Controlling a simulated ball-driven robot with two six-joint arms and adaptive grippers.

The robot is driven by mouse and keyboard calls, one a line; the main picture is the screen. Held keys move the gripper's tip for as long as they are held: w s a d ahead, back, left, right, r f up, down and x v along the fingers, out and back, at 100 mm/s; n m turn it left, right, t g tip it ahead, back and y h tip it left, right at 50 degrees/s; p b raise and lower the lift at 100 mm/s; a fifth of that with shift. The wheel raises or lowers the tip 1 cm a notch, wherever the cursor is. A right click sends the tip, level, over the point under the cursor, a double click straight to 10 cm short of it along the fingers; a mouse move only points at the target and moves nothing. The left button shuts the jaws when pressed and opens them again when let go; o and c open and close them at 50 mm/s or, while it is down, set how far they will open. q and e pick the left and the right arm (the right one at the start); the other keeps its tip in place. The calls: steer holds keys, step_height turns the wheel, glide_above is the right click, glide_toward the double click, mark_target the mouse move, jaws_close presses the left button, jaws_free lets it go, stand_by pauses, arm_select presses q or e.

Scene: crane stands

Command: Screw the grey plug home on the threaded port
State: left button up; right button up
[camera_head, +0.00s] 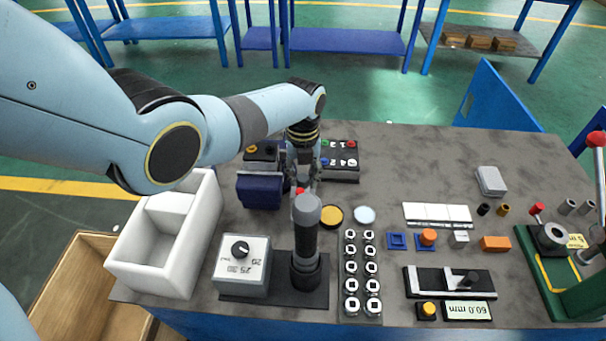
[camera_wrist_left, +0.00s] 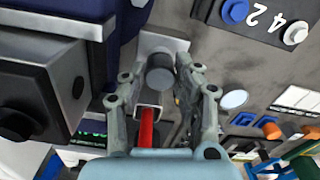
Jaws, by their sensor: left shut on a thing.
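The grey plug (camera_wrist_left: 160,76) shows in the left wrist view as a short dark grey cylinder between the fingers of my left gripper (camera_wrist_left: 160,84). The gripper is shut on it. Behind the plug is a pale grey block (camera_wrist_left: 165,43); the threaded port itself is hidden, so I cannot tell how far the plug sits on it. In the head view my left gripper (camera_head: 303,176) points down at the table, behind the tall grey-topped handle. The plug is hidden there. My right gripper is not in view.
A red lever (camera_wrist_left: 147,128) lies close to the fingers. A dark blue box (camera_head: 259,191) stands left of the gripper, the button panel (camera_head: 341,158) behind it, and the upright handle (camera_head: 306,232) in front. A white bin (camera_head: 146,262) is at left. The table's back right is mostly clear.

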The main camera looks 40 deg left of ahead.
arm_select(q)
steer(key=m, duration=0.5)
steer(key=o, duration=1.1)
steer(key=shift+c, duration=0.8)
